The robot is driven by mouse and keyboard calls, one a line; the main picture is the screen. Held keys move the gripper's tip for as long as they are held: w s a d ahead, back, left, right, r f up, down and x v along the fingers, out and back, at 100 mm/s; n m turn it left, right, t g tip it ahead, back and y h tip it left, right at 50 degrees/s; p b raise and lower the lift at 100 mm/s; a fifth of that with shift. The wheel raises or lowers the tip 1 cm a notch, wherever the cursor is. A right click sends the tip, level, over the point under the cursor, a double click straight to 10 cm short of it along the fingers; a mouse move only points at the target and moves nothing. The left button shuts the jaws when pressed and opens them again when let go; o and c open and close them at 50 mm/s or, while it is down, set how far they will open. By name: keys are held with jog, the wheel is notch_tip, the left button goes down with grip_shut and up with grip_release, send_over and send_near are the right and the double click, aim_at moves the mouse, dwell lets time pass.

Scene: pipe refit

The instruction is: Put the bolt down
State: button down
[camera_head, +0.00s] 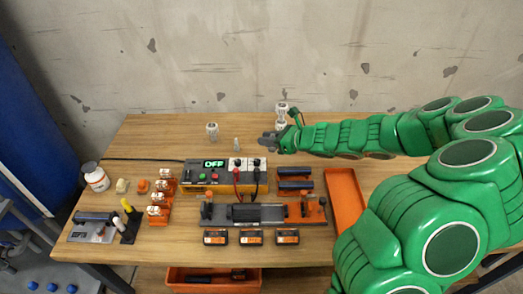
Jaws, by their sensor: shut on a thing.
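My gripper (267,142) is a small dark grey shape at the end of my green arm, over the back middle of the table. It points left and is shut on the bolt. The bolt is too small and too hidden by the jaws to make out clearly. A small pale metal piece (237,144) stands upright on the wood just left of my gripper, apart from it.
Pale fittings stand left (212,131) and behind (281,109) my gripper. A power unit (213,175) reading OFF, with red and black leads, sits in front. An orange tray (345,197) lies to the right. Bare wood (150,135) is at the back left.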

jog(key=shift+w+a+f, duration=0.55)
jog(key=shift+w+f, duration=1.05)
jog(key=shift+w, duration=0.55)
jog(key=shift+w+a+f, duration=0.55)
jog(key=shift+w+f, duration=1)
jog(key=shift+w, duration=0.6)
jog(key=shift+w+a+f, duration=0.55)
jog(key=shift+w+f, duration=1.05)
jog(key=shift+w, duration=0.55)
jog(key=shift+w+f, duration=0.2)
jog(key=shift+f, duration=1.55)
jog(key=c, duration=1)
grip_release()
jog(key=shift+f, duration=0.1)
jog(key=shift+o, duration=0.2)
